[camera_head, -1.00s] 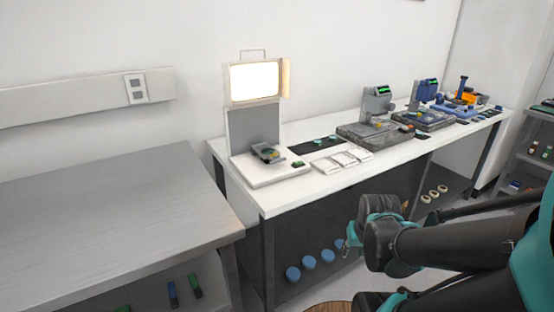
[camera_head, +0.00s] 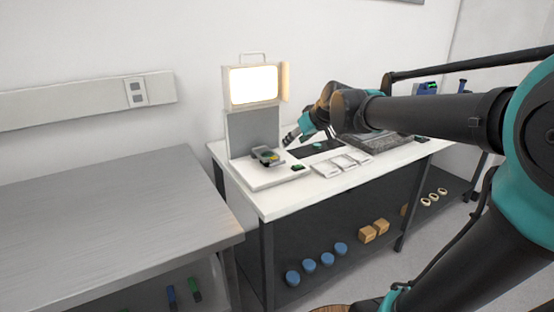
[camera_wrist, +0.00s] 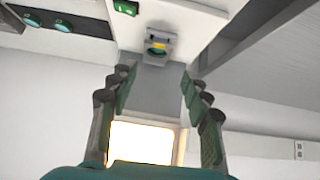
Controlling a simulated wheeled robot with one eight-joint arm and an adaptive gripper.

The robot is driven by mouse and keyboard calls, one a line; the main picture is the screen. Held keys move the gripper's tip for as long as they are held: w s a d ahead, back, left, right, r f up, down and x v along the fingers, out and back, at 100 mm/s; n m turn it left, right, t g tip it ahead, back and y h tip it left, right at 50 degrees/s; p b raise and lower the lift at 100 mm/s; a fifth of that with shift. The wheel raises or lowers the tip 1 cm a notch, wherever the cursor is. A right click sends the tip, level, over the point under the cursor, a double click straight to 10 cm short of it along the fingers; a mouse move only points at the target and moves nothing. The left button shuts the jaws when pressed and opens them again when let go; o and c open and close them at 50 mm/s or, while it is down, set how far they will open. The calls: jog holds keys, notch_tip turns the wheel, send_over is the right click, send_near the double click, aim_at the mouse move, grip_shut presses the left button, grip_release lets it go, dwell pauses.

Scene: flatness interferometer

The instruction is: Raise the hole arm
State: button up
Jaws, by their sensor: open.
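The interferometer stands at the left end of the white bench, with a lit screen (camera_head: 254,84) above a grey back panel (camera_head: 252,128). A small grey and dark fixture (camera_head: 267,157) with a yellow part and a greenish round part sits on its white base. I cannot tell which part is the hole arm. My gripper (camera_head: 290,137) is open and empty, above the bench to the right of the fixture and apart from it. In the wrist view the picture is upside down; the fixture (camera_wrist: 159,46) shows between and beyond my open fingers (camera_wrist: 156,84).
A dark mat (camera_head: 306,153) with teal discs and white trays (camera_head: 341,163) lie to the right. Other instruments stand further along the bench. A bare grey table (camera_head: 90,225) stands at left.

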aim_at(276, 158)
jog(key=x, duration=1.7)
grip_shut()
